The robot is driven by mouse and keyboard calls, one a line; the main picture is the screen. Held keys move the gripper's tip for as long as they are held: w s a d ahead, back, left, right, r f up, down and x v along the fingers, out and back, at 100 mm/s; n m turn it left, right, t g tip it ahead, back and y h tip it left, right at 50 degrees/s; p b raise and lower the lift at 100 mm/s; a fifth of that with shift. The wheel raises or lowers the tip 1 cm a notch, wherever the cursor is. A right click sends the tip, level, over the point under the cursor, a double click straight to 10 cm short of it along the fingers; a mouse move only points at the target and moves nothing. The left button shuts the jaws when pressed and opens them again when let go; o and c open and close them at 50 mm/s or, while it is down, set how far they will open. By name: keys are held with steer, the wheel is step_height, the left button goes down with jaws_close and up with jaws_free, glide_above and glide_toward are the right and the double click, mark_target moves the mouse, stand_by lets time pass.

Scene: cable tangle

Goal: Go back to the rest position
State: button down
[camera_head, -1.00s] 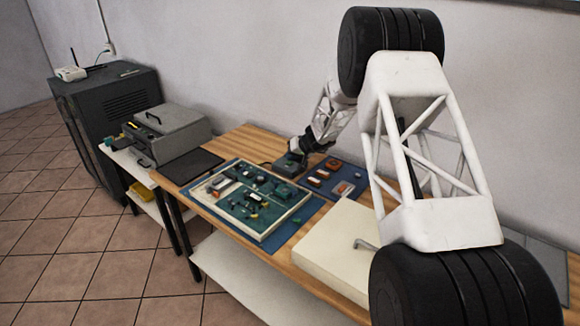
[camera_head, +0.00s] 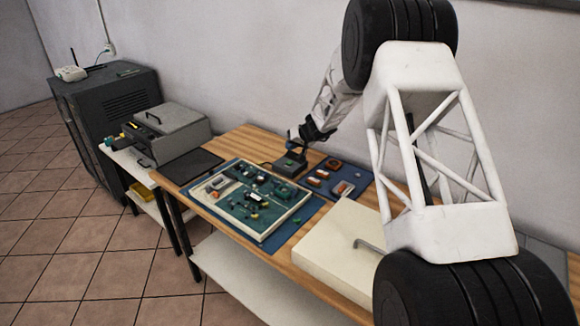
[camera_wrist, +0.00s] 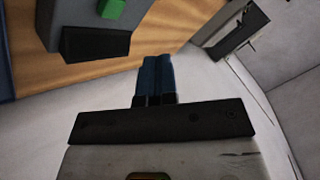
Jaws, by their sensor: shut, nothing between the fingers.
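My gripper (camera_head: 298,141) is above the back of the wooden table (camera_head: 240,141), just over a small dark grey device (camera_head: 289,164). In the wrist view the blue fingers of my gripper (camera_wrist: 157,68) are together with nothing between them. The dark device with a green part on top (camera_wrist: 112,9) shows at the upper left of the wrist view, apart from the fingers. My arm reaches in from the right side of the head view.
A board with green panels and small parts (camera_head: 250,200) lies on a blue mat. A small blue tray (camera_head: 336,178) holds orange pieces. A cream box with a grey handle (camera_head: 335,246) stands at the front. A grey machine (camera_head: 166,133) and black cabinet (camera_head: 110,110) are left.

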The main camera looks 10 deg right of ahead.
steer(key=shift+r, duration=0.6)
steer(key=shift+s+r, duration=0.1)
steer(key=shift+r, duration=0.05)
steer(key=s+r+g+h, duration=0.1)
steer(key=s+r, duration=0.6)
steer(key=s, duration=0.4)
steer(key=s+r+g+h, duration=0.1)
steer(key=s+r, duration=0.5)
steer(key=s, duration=0.4)
steer(key=s+r+h, duration=0.1)
steer(key=s+r, duration=0.6)
steer(key=s, duration=0.4)
steer(key=s+d+h, duration=0.2)
steer(key=s, duration=1.6)
steer(key=s+d+m+g+h, duration=0.1)
steer(key=s+d+h, duration=0.1)
steer(key=s, duration=1.6)
steer(key=shift+d+f, duration=0.35)
steer(key=shift+d, duration=0.4)
steer(key=shift+s, duration=0.1)
